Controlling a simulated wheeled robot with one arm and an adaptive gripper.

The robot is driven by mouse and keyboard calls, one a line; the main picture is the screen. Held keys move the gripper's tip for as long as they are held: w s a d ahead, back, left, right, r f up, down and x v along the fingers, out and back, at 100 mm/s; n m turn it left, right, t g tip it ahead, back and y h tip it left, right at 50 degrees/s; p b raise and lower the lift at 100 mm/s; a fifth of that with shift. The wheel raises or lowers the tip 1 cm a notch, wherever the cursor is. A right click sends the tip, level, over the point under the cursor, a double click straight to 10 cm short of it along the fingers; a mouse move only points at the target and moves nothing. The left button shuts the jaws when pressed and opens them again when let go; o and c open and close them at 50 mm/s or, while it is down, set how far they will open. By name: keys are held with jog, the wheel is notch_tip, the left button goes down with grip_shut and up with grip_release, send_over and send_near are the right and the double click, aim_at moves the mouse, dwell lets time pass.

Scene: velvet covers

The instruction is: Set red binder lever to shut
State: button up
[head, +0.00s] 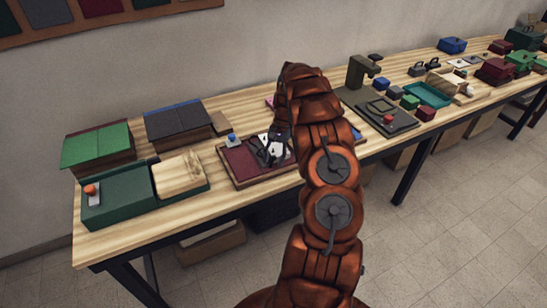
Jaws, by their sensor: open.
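A flat dark red binder (238,163) lies on the wooden table, just left of my arm. A small lever with a blue knob (231,138) stands at its back left corner. The lever's exact position is too small to tell. My gripper (268,155), black and white, is low over the right part of the red binder, to the right of the blue knob. It is open, with nothing seen between its fingers. It and my arm hide the binder's right part.
A green binder (120,203) with an orange-knobbed lever (91,191) lies at the front left. Green (97,147) and dark grey (178,121) covered boxes stand behind. A grey press-like device (360,72) and several small blocks stand right of my arm. Bare wood (170,228) runs along the front edge.

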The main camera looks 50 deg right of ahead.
jog(key=shift+c, duration=0.3)
grip_shut()
jog(key=shift+f+y+b, duration=0.1)
jog(key=shift+y+b, duration=0.2)
jog(key=shift+b, duration=0.25)
jog(key=shift+d+f+t+y+b, duration=0.2)
jog(key=shift+d+t+y+b, duration=0.1)
jog(key=shift+y+b, duration=0.55)
jog(key=shift+d+b, duration=0.1)
jog(key=shift+b, duration=0.3)
jog(key=shift+s+r+y, duration=0.1)
jog(key=shift+s+y, duration=0.05)
jog(key=shift+y, duration=0.1)
jog(key=shift+o, duration=0.3)
grip_release()
jog(key=shift+r, duration=0.1)
